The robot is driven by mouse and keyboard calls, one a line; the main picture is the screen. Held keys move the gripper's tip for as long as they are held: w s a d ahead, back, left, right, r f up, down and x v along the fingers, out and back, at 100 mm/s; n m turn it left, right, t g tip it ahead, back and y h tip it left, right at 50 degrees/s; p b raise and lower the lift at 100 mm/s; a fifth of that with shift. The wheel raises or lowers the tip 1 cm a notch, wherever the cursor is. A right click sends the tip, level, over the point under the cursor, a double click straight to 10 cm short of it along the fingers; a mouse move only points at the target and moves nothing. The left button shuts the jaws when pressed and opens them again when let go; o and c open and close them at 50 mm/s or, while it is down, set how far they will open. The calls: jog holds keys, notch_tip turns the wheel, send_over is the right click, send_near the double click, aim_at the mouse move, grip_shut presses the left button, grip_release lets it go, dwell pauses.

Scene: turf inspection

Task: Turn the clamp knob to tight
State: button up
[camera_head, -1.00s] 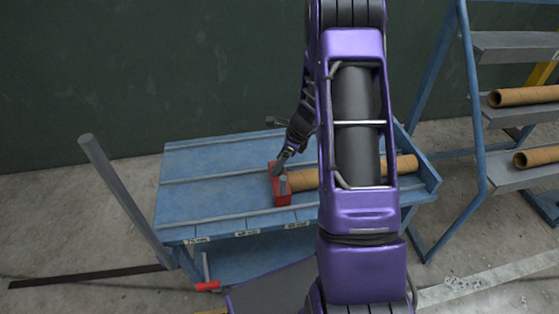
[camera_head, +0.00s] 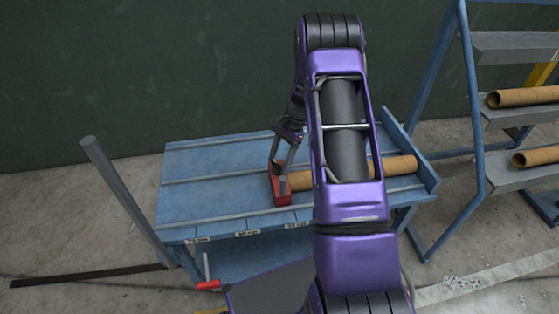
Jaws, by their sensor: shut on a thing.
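The red clamp (camera_head: 282,198) sits on the blue bench, against the near end of a brown tube (camera_head: 302,178). A short grey peg (camera_head: 283,185) stands on the clamp's near part. My gripper (camera_head: 276,164) reaches down to the far part of the clamp and is shut on what appears to be its knob. The knob is mostly hidden by the fingers, so its turn position cannot be read. My purple arm hides the middle of the tube; its far end shows to the right.
The blue bench (camera_head: 205,180) has raised ribs and small labels along its front edge. A grey post (camera_head: 118,185) leans at its left. A blue rack (camera_head: 505,115) with brown tubes on its shelves stands at right. The bench's left part is clear.

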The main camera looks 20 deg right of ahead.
jog(key=n+g, duration=0.1)
jog(key=n, duration=0.2)
jog(key=n+g+h, duration=0.1)
jog(key=n, duration=0.2)
jog(key=shift+w+a+n, duration=0.1)
jog(key=shift+w+n, duration=0.1)
jog(key=shift+n, duration=0.1)
jog(key=n+h, duration=0.1)
jog(key=n, duration=0.2)
jog(key=n+g+h, duration=0.1)
jog(key=n, duration=0.1)
jog(key=shift+a+n+b, duration=0.15)
jog(key=shift+n+b, duration=0.2)
jog(key=shift+n, duration=0.05)
jog(key=o, duration=1.4)
jog(key=v, duration=0.5)
jog(key=p+v, duration=0.1)
jog(key=v, duration=0.5)
jog(key=p+v, duration=0.1)
jog(key=v, duration=0.5)
jog(key=shift+w+a+r, duration=0.15)
jog(key=shift+w+a, duration=0.1)
